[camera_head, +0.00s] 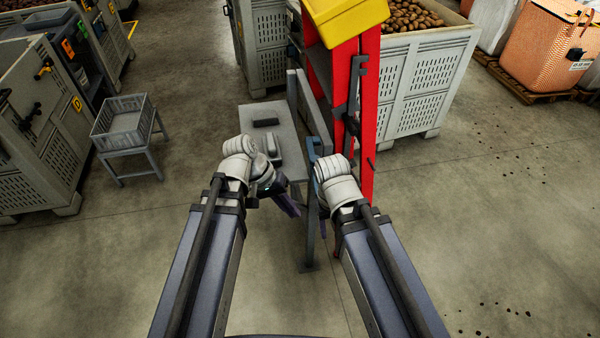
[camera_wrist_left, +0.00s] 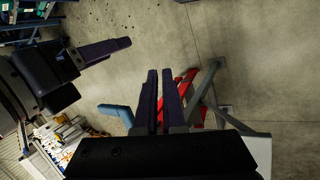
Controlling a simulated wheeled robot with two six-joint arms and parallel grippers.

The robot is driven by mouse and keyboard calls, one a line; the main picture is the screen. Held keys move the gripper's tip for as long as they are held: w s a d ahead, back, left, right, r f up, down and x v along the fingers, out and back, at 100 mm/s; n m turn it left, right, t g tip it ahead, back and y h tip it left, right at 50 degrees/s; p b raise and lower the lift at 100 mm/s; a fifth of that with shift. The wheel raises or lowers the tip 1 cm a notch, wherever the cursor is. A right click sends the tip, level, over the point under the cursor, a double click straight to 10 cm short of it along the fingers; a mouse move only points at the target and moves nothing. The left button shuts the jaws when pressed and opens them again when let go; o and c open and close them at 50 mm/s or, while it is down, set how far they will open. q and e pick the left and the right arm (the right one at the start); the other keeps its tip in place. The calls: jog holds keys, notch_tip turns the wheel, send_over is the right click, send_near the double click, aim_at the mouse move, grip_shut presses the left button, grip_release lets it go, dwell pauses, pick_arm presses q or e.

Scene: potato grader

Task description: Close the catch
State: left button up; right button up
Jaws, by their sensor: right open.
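A tall red frame (camera_head: 368,120) with a yellow top stands ahead. Dark grey metal fittings (camera_head: 353,100) run down its face; I cannot tell for sure which part is the catch or how it is set. A blue part (camera_head: 318,148) sits beside the frame, partly hidden by my right wrist. My left gripper (camera_head: 287,202) is left of the frame; in the left wrist view its two purple fingers (camera_wrist_left: 160,75) lie close together with a thin gap and nothing seen between them. My right gripper (camera_head: 322,226) is open, mostly hidden behind its wrist; one finger shows in the left wrist view.
A grey table (camera_head: 255,112) with dark and grey blocks stands left of the frame. A potato crate (camera_head: 425,85) is behind the frame to the right. A grey basket on a stand (camera_head: 122,122) is at the left.

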aim_at(314, 159)
pick_arm(q)
jog(key=w+a+h+b, duration=0.1)
jog(key=w+a+n+t+h+b, duration=0.1)
jog(key=w+h+b, duration=0.1)
jog(key=w+a+n+t+h+b, duration=0.1)
jog(key=w+h, duration=0.1)
jog(key=shift+a+r+b, duration=0.35)
grip_shut()
jog(key=w+a+r+n+t+h+b, duration=0.2)
jog(key=w+a+r+t+h+b, duration=0.1)
jog(key=a, duration=0.5)
notch_tip(314, 159, up, 2)
jog(key=shift+r+t+h+b, duration=0.25)
jog(key=shift+t+h+b, duration=0.25)
jog(key=shift+t+h, duration=0.35)
pick_arm(e)
notch_tip(314, 159, down, 10)
jog(key=shift+f, duration=0.15)
pick_arm(q)
jog(key=b+x, duration=0.1)
jog(key=x, duration=1.3)
jog(key=shift+b, duration=0.35)
pick_arm(e)
jog(key=shift+f, duration=0.85)
pick_arm(q)
jog(key=shift+d+n, duration=0.15)
jog(key=shift+n, duration=0.15)
